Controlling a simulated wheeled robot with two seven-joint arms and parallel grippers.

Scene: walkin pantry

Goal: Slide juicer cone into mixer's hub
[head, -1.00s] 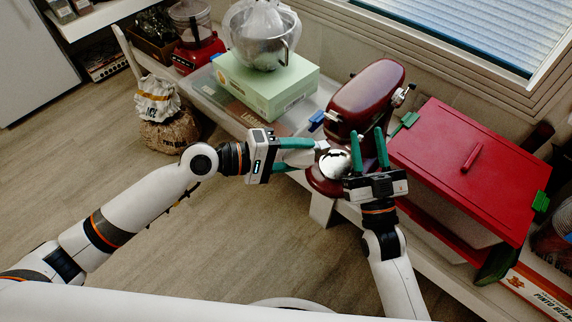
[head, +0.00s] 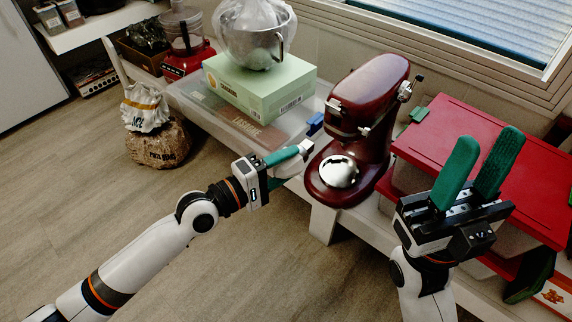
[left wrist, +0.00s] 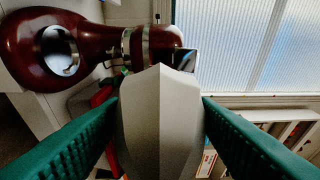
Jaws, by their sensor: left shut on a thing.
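The dark red stand mixer (head: 372,88) stands on the low white shelf, with a shiny metal bowl plate on its base. Its head also shows in the left wrist view (left wrist: 108,45), with a squarish dark opening, likely the hub (left wrist: 186,60), at its end. My left gripper (head: 297,153) is shut on the pale juicer cone (left wrist: 160,120), left of the mixer and apart from it in the head view. The cone is faceted, fills the middle of the wrist view and overlaps the hub's edge there; contact cannot be told. My right gripper (head: 484,165) is open and empty, right of the mixer.
A green box (head: 262,88) with a metal bowl (head: 250,45) on top sits on a clear lidded bin, left of the mixer. Red-lidded bins (head: 450,118) stand right, partly behind my right gripper. A sack (head: 158,145) stands on the floor. Floor in front is clear.

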